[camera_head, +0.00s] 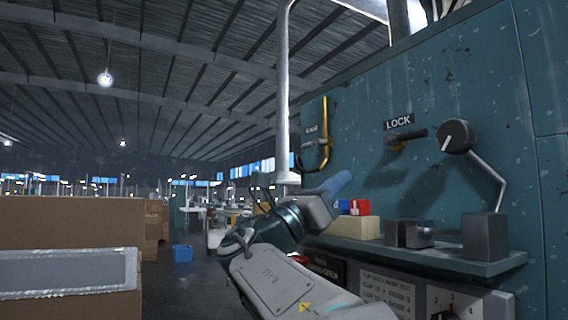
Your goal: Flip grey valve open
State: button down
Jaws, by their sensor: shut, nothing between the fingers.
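My gripper (338,186) is in the lower middle of the head view, with its blue fingertips pointing up and right. It is shut and empty, in front of the left end of the shelf and apart from the handles. No part is clearly marked as the grey valve. A dark lever handle (408,138) sticks out of the teal panel under a LOCK sign. Right of it is a round dark knob (457,136) with a white mark. A bent grey rod (489,168) runs from the knob down towards a grey block (484,237) on the shelf.
The teal panel (350,120) fills the right side. Its shelf (470,264) holds a smaller grey block (410,233), a tan block (355,228) and a red block (360,207). A yellow pipe (325,130) is at the panel's left. Cardboard boxes (65,236) stand left.

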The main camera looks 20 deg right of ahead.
aim_at(318, 141)
jog(key=i, duration=1.05)
